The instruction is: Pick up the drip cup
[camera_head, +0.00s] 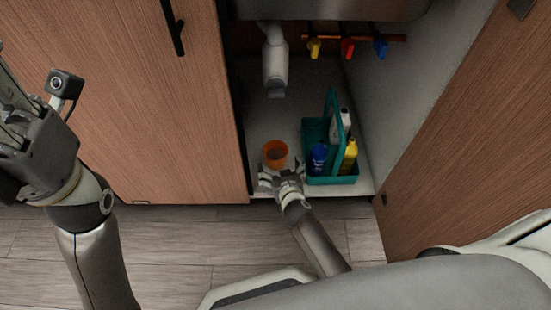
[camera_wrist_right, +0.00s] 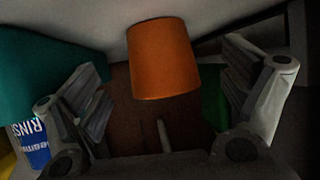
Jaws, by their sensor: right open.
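The drip cup is an orange cup (camera_head: 275,153) on the cabinet floor under the sink, left of a teal caddy. My right gripper (camera_head: 279,172) is at the cup's near side, its fingers spread. In the right wrist view the cup (camera_wrist_right: 163,60) stands between the two open fingers (camera_wrist_right: 165,95) and beyond them, with gaps on both sides. I see no contact with the cup. My left gripper (camera_head: 25,140) is raised at the left edge, away from the cabinet; its fingertips are cut off or unclear.
The teal caddy (camera_head: 333,180) holds several bottles close to the right of my right gripper. A grey drain pipe (camera_head: 275,62) hangs above the cup. Coloured valves (camera_head: 348,48) are at the back. The open door (camera_head: 455,130) bounds the right, the closed panel (camera_head: 150,100) the left.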

